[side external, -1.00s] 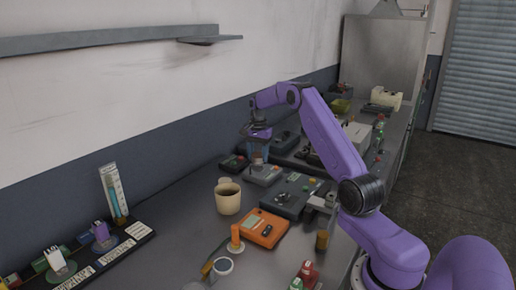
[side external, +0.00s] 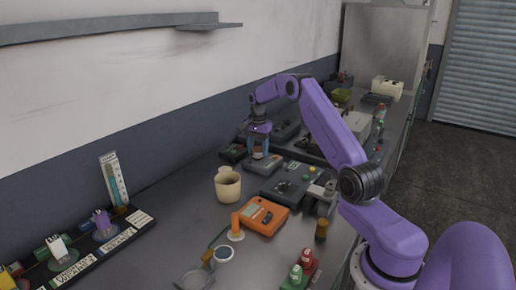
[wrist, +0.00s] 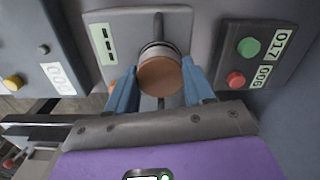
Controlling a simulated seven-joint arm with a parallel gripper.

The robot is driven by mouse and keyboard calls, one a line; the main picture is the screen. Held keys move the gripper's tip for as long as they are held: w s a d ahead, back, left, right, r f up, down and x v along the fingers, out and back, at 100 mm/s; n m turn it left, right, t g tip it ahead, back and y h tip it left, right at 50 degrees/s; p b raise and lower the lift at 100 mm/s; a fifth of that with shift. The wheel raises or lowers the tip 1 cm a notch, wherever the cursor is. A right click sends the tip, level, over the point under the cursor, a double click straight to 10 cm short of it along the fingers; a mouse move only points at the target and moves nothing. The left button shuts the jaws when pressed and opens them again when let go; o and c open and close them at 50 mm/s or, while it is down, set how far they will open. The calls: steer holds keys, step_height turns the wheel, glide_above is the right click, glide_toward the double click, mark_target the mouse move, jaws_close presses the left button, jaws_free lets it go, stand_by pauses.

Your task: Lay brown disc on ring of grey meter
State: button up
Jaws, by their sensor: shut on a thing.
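The brown disc (wrist: 160,77) is between the two blue fingers of my gripper (wrist: 162,88) in the wrist view. My gripper is shut on it. The grey meter (wrist: 112,45) lies beneath, with a pale display panel bearing dark bars. Part of its metal ring (wrist: 157,49) shows just past the disc's upper edge; the disc hides the rest. In the side external view my gripper (side external: 259,154) points down over the grey meter (side external: 263,166). I cannot tell whether the disc touches the ring.
A box with green and red buttons (wrist: 243,62) is to the right in the wrist view. Bare bench (side external: 175,222) lies left of the cup.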

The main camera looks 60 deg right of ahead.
steer(key=shift+f, duration=0.4)
steer(key=o, duration=1.2)
